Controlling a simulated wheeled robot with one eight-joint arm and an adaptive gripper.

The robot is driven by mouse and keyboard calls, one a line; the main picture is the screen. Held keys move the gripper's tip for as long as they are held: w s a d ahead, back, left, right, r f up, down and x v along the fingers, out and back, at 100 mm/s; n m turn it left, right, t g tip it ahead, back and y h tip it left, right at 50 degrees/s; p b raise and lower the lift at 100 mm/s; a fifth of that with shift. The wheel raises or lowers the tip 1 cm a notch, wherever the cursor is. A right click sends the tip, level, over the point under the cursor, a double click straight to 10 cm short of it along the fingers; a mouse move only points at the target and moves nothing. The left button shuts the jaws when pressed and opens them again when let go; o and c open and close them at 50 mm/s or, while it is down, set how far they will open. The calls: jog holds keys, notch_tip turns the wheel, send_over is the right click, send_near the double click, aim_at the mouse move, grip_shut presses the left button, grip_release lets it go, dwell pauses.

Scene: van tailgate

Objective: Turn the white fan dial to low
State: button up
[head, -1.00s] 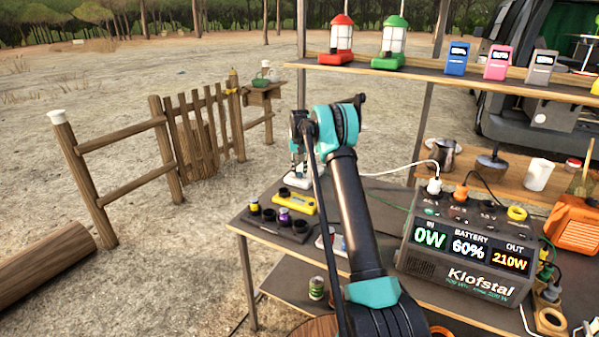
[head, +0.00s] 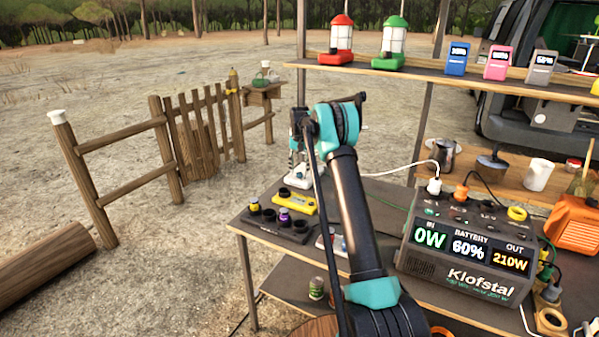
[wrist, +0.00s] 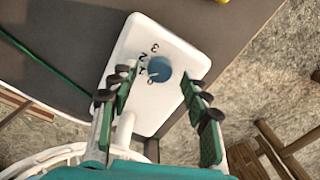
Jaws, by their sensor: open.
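The white fan base (wrist: 140,50) lies under my gripper in the wrist view, on the dark tabletop. A round blue dial (wrist: 159,69) sits on it, with the marks 3, 2, 1 and 0 along its left side. I cannot tell surely which mark the dial points at. My gripper (wrist: 160,88) is open, with one finger on each side of the dial and apparently apart from it. White curved bars, perhaps the fan's cage, show at the lower left. In the head view the white base (head: 299,181) is partly hidden by my arm.
A yellow item (head: 294,203) and a dark tray (head: 277,224) with small round pieces lie near the base. A power station (head: 465,255) with cables stands to the right. A green cable (wrist: 45,62) crosses the table. Lanterns stand on the shelf (head: 455,80) above.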

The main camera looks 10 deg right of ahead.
aim_at(300, 173)
notch_tip(300, 173, up, 11)
dwell(0.3)
jog(key=shift+f, duration=0.15)
jog(key=shift+s, duration=0.1)
